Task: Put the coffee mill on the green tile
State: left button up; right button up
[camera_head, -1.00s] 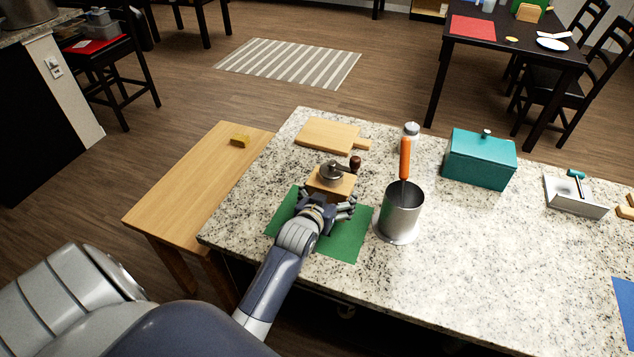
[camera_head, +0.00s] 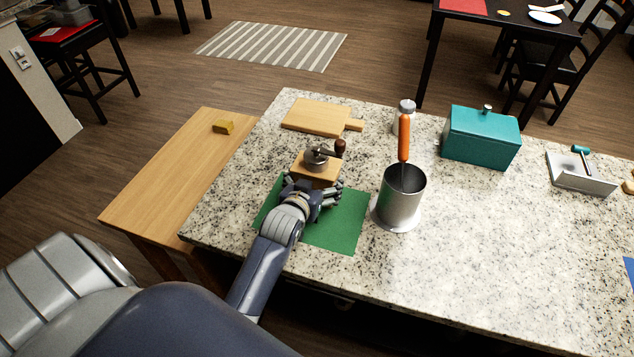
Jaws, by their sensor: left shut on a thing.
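The coffee mill (camera_head: 318,166) has a wooden body, a metal top and a crank with a dark knob. It is upright at the far edge of the green tile (camera_head: 340,222), which lies flat on the granite counter. My left gripper (camera_head: 312,188) is shut on the mill from the near side and hides its lower part. I cannot tell whether the mill's base touches the tile. My arm also covers the tile's left part. My right gripper is not in view.
A steel pot (camera_head: 402,198) with an orange-handled tool stands close right of the tile. A cutting board (camera_head: 316,117) lies behind the mill. A shaker (camera_head: 403,112), a teal box (camera_head: 482,137) and a metal scoop-like tray (camera_head: 580,178) stand farther right. A wooden side table (camera_head: 165,180) adjoins the counter's left.

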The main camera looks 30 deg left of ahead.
pick_arm(q)
jog(key=shift+s+r, duration=0.1)
jog(key=shift+r, duration=0.1)
jog(key=shift+f, duration=0.15)
jog(key=o, duration=1.4)
jog(key=shift+f, duration=0.1)
jog(key=shift+c, duration=0.2)
jog(key=shift+s+r, duration=0.1)
jog(key=shift+r, duration=0.1)
jog(key=v, duration=1.2)
jog(key=shift+f, duration=0.1)
